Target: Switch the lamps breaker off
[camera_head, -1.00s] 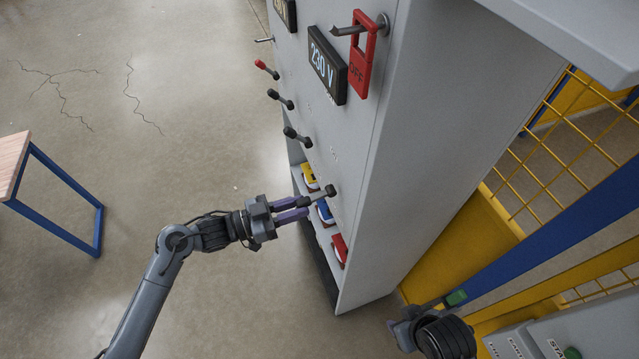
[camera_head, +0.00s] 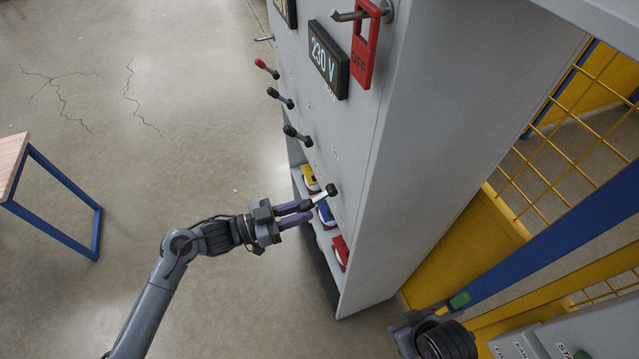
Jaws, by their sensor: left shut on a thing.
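The grey cabinet (camera_head: 440,140) carries a column of levers on its front. The lowest lever (camera_head: 322,195) runs from its dark pivot on the panel down and left into the purple fingers of my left gripper (camera_head: 305,210), which is shut on its handle. That handle end is hidden between the fingers. The lever tilts down from its pivot; the levers above tilt up. No lever label is legible, so I cannot tell which is named lamps. Part of my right gripper (camera_head: 440,305) shows at lower right, with a green tip; its jaw opening is unclear.
Above are a black lever (camera_head: 297,136), another black lever (camera_head: 280,98) and a red-tipped lever (camera_head: 266,69). A "230 V" display (camera_head: 328,60) and red OFF tag (camera_head: 364,50) sit higher. Yellow fencing (camera_head: 575,135) stands right; the floor left is mostly open.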

